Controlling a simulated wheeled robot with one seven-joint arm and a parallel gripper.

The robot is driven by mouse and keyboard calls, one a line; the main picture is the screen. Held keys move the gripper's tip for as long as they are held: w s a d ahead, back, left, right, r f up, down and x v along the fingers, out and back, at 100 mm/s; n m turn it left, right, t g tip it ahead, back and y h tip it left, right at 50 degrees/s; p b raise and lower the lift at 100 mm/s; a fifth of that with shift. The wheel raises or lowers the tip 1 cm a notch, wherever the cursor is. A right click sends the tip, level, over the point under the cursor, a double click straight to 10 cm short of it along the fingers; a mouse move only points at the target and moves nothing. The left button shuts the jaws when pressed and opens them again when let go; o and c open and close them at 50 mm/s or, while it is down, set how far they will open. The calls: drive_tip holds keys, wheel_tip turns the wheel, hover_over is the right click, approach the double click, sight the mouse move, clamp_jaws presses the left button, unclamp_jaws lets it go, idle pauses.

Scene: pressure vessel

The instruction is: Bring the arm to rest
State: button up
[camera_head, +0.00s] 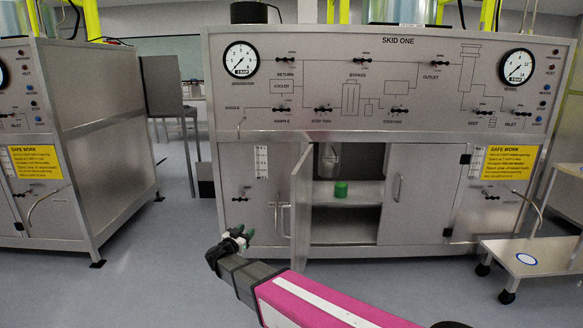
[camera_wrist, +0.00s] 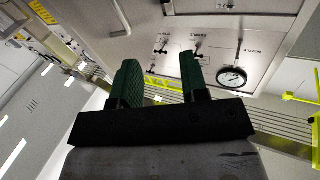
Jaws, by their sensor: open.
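My gripper (camera_head: 240,235) is at the end of my pink and grey arm, low in front of the panel marked SKID ONE (camera_head: 398,52). In the wrist view my gripper (camera_wrist: 160,82) shows two green fingers standing apart with nothing between them. The gripper is open and empty. Beyond the fingers the wrist view shows part of a grey panel with a round gauge (camera_wrist: 232,77), seen at a tilt. In the head view the gripper is left of the open cabinet door (camera_head: 301,210) and appears apart from it; the exact gap cannot be told.
A green object (camera_head: 341,189) stands on the shelf of the open cabinet, with a grey cylinder (camera_head: 331,158) behind it. A wheeled step (camera_head: 527,259) stands at right. Another skid (camera_head: 95,140) stands at left. The floor (camera_head: 150,265) between is clear.

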drive_tip(key=w+d+r+n+t+y, duration=0.1)
drive_tip(key=w+d+n+y, duration=0.4)
drive_tip(key=y, duration=0.4)
drive_tip(key=s+d+f+n+g+y, duration=0.4)
drive_tip(key=d+g, duration=0.1)
drive_tip(key=d, duration=0.3)
drive_tip(key=s+d+f+m+g+h, duration=0.1)
drive_tip(key=s+d+f+g+h, duration=0.1)
drive_tip(key=s+d+g, duration=0.4)
drive_tip(key=s+d+f+m+g+h, duration=0.1)
drive_tip(key=s+d+f+g, duration=0.4)
drive_tip(key=s+d, duration=0.9)
drive_tip(key=d+g+h, duration=0.1)
drive_tip(key=d, duration=0.3)
drive_tip(key=shift+d+g+h, duration=0.25)
drive_tip(key=shift+g+h, duration=0.05)
